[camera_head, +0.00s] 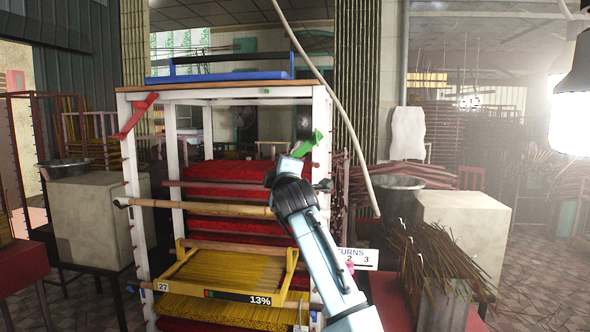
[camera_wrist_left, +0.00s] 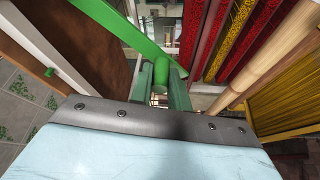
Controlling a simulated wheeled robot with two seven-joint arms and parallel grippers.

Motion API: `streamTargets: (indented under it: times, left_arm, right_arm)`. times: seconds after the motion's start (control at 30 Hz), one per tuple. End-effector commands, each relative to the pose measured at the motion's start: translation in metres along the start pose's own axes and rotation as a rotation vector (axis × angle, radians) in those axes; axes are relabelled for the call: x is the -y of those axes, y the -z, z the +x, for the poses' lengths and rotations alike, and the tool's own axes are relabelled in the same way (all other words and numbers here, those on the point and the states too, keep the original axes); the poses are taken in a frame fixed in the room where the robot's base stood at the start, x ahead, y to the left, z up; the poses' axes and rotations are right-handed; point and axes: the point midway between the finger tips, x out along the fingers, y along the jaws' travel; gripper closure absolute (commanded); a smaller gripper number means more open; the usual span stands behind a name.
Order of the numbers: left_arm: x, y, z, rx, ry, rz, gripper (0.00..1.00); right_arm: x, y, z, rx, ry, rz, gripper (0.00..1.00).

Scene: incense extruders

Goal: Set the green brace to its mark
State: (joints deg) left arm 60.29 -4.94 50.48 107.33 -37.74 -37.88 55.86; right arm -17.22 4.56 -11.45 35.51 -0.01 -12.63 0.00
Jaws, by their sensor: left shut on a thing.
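The green brace (camera_head: 308,144) is a short flat bar, tilted up to the right, near the top of the rack's right post. In the left wrist view the green brace (camera_wrist_left: 115,25) runs diagonally across the top, with a green knob between my fingers. My left gripper (camera_wrist_left: 161,85) is shut on that knob. In the head view my left arm and wrist cover the gripper's fingers and the brace's lower end. I cannot make out which mark belongs to the brace.
The white rack (camera_head: 130,170) holds red and yellow incense bundles and a bamboo pole (camera_head: 215,207). A red brace (camera_head: 137,115) is on its left post. A yellow tray (camera_head: 235,268) juts out at the front. A numbered sign (camera_head: 358,258) stands right of my arm.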

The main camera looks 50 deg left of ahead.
Motion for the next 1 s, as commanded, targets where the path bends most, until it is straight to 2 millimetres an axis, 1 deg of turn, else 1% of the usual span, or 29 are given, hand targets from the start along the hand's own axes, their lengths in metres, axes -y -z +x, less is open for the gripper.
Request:
streamTargets:
  times: [0.03, 0.13, 0.47, 0.5, 0.63, 0.67, 0.9, 1.0]
  left_arm:
    - [0.0011, 0.0045, 0.0005, -0.009, 0.003, -0.007, 1.00]
    - [0.0023, 0.0069, 0.0007, -0.013, 0.006, -0.013, 1.00]
    - [0.0025, 0.0061, 0.0006, -0.013, 0.007, -0.015, 1.00]
    - [0.0025, 0.0061, 0.0006, -0.013, 0.007, -0.014, 0.80]
    - [0.0024, 0.0056, 0.0006, -0.011, 0.006, -0.014, 0.63]
    - [0.0024, 0.0054, 0.0006, -0.011, 0.006, -0.014, 0.60]
    - [0.0022, 0.0045, 0.0003, -0.009, 0.006, -0.014, 0.60]
    - [0.0023, 0.0038, -0.0032, -0.008, 0.006, -0.014, 0.60]
  right_arm:
    - [-0.0006, 0.0006, 0.0000, -0.001, -0.001, 0.000, 0.57]
    - [-0.0010, 0.0008, 0.0000, -0.001, -0.001, 0.000, 0.57]
    - [-0.0014, 0.0018, 0.0001, -0.003, -0.002, -0.001, 0.57]
    - [-0.0014, 0.0018, 0.0001, -0.003, -0.002, 0.000, 0.57]
    - [-0.0014, 0.0019, 0.0001, -0.003, -0.002, -0.001, 0.57]
    - [-0.0014, 0.0019, 0.0001, -0.004, -0.002, -0.001, 0.57]
    - [-0.0013, 0.0018, 0.0001, -0.003, -0.002, -0.001, 0.57]
    - [-0.0013, 0.0018, 0.0007, -0.003, -0.002, -0.001, 0.57]
